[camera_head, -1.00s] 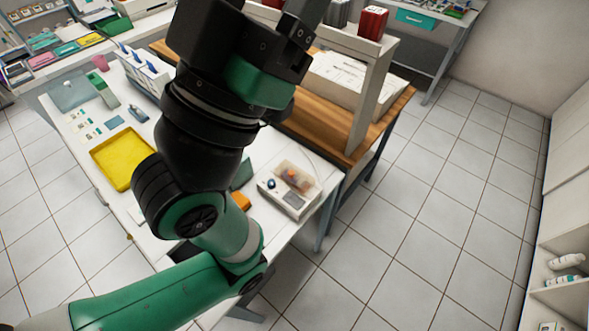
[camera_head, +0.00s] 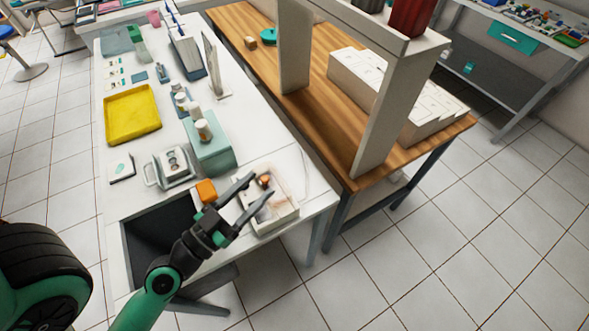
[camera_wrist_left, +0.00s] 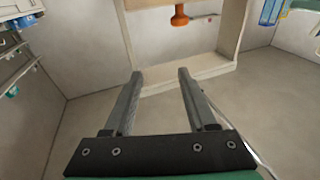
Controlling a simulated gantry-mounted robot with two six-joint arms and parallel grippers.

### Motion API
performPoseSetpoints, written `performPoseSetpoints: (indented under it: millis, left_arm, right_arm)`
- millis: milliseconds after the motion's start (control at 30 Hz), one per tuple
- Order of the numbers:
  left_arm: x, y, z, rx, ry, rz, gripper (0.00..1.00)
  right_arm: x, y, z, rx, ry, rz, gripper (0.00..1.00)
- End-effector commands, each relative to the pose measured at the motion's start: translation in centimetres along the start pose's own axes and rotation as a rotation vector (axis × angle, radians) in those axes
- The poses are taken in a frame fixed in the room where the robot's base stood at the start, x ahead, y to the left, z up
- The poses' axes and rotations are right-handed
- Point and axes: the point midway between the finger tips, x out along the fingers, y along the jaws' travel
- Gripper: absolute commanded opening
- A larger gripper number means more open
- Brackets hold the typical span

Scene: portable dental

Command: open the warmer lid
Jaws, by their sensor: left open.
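The warmer (camera_head: 284,216) is a pale box with a clear top at the near right corner of the white table in the head view. Its lid looks closed, and an orange knob-like part (camera_head: 265,180) shows there. My left gripper (camera_head: 260,183) is open, its two fingers over the warmer's left part. Whether they touch the lid cannot be told. In the left wrist view the open fingers (camera_wrist_left: 160,73) have nothing between them. An orange part (camera_wrist_left: 180,17) shows ahead of them by a beige frame. My right gripper is not in view.
An orange block (camera_head: 206,190) lies just left of the warmer. A green-topped box (camera_head: 213,158), a white device (camera_head: 172,168) and a yellow tray (camera_head: 132,113) stand farther left. A wooden bench (camera_head: 318,122) with a shelf stands behind. Floor is clear at right.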

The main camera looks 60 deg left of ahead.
Motion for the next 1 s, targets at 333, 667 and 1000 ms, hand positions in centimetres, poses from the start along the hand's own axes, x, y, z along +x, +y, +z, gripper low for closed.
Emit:
performPoseSetpoints:
  millis: [333, 667, 1000]
  left_arm:
    - [-3.3, -1.8, 4.3, -0.016, -0.129, -0.092, 0.57]
    - [-0.9, -1.9, 4.4, -0.013, -0.129, -0.087, 0.57]
    - [6.2, -2.6, 5.4, -0.015, -0.126, -0.089, 0.57]
  right_arm:
    - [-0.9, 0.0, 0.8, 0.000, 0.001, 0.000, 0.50]
    - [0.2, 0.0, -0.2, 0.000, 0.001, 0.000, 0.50]
    - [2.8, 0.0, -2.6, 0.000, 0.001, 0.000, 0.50]
